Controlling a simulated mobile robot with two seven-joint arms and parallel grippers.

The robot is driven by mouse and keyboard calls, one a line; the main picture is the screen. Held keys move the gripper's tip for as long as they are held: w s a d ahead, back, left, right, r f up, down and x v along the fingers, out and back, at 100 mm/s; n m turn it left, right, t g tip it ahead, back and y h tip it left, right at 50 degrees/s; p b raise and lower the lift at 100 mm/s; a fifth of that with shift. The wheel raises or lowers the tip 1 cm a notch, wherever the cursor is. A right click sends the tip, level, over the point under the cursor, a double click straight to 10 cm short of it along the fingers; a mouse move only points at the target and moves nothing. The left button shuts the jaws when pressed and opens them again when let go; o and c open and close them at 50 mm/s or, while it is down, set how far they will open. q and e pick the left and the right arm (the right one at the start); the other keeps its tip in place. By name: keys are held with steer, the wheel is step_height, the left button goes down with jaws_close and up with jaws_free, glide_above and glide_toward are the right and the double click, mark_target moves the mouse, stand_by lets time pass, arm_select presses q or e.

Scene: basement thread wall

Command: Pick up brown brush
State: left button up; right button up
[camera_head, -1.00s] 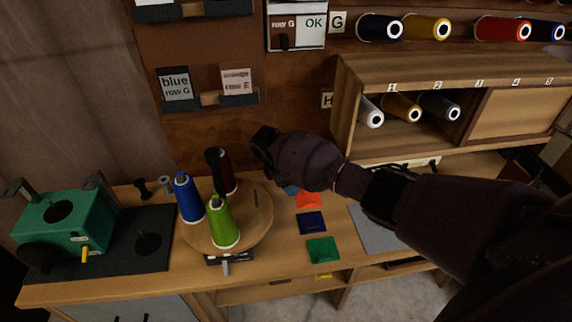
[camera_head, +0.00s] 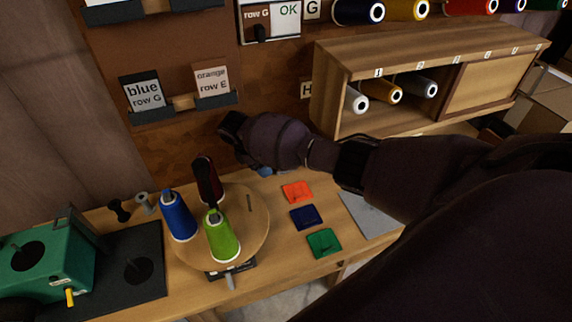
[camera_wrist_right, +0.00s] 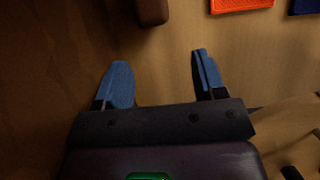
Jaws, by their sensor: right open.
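A small brown block-like piece (camera_wrist_right: 153,11), possibly part of the brown brush, shows at the top edge of the right wrist view. It lies ahead of my right gripper (camera_wrist_right: 158,80), roughly in line with the gap between the blue fingers. The fingers are open, with nothing between them, and apart from the brown piece. In the head view my right gripper (camera_head: 265,171) is mostly hidden behind its own wrist, near the back of the bench by the brown board. I cannot make out the brush there. My left gripper is not in view.
A round wooden turntable (camera_head: 258,222) holds blue, green and dark red thread cones. Orange (camera_head: 297,191), navy (camera_head: 303,217) and green (camera_head: 324,242) swatches lie right of it. A green machine (camera_head: 45,265) stands at left. A wooden spool cabinet (camera_head: 335,62) stands at the back right.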

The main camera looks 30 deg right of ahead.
steer(key=shift+s+d, duration=0.25)
steer(key=shift+d, duration=0.8)
steer(key=shift+s+d, duration=0.25)
steer(key=shift+d, duration=0.8)
steer(key=d, duration=0.3)
steer(key=shift+s+d+p, duration=0.2)
steer(key=shift+s+p, duration=0.15)
steer(key=shift+s, duration=0.05)
steer(key=shift+b+x, duration=0.3)
steer(key=shift+x, duration=1.15)
steer(key=shift+a, duration=0.15)
steer(key=c, duration=1)
